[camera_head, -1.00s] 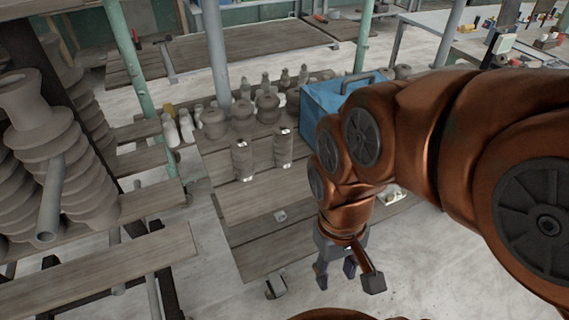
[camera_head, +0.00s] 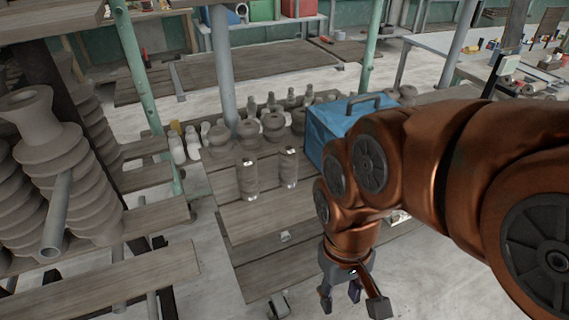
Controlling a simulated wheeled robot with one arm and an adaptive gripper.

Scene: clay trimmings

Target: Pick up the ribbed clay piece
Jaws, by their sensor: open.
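Two upright ribbed clay pieces stand on the wooden table (camera_head: 262,262): a left one (camera_head: 247,180) and a right one (camera_head: 288,168), both grey-brown with pale shiny patches. I cannot tell which of them the task names. My gripper (camera_head: 340,298) hangs from the copper-coloured arm, open and empty, low in the picture to the right of the table's near part. It is apart from both pieces. A small pale item (camera_head: 285,236) lies on the table in front of them, too small to make out.
A blue box (camera_head: 330,132) with a handle stands behind, partly hidden by my arm. Several clay pots (camera_head: 272,126) and white bottles (camera_head: 193,142) stand at the table's back. Large ribbed clay stacks (camera_head: 62,170) fill a rack at left. A grey post (camera_head: 221,70) rises behind.

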